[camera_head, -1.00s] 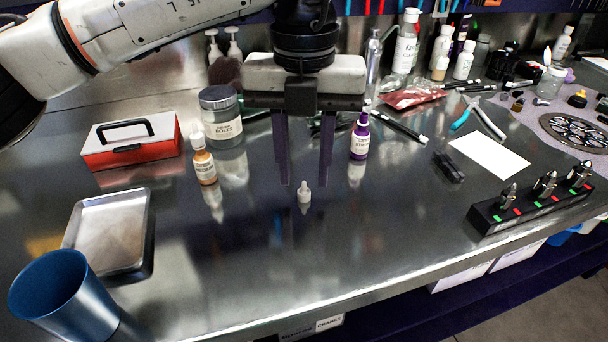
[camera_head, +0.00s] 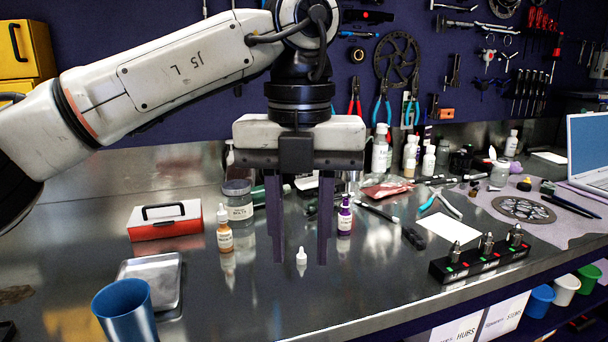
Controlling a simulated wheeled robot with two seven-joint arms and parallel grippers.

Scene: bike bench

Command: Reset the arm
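My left gripper (camera_head: 299,262) hangs pointing down over the middle of the metal bench (camera_head: 350,295). Its two dark fingers are wide apart with nothing held between them. A small white dropper cap (camera_head: 301,257) stands on the bench and shows between the fingertips; I cannot tell the exact gap to them. An orange dropper bottle (camera_head: 224,232) stands to the left of the fingers. A purple dropper bottle (camera_head: 345,216) stands just to the right. My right gripper is out of view.
A red toolbox (camera_head: 165,222), a metal tray (camera_head: 150,277) and a blue cup (camera_head: 125,308) are at the left. A jar of bolts (camera_head: 238,203) stands behind the orange bottle. A black block with metal fittings (camera_head: 480,258) is at the right. The front middle is clear.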

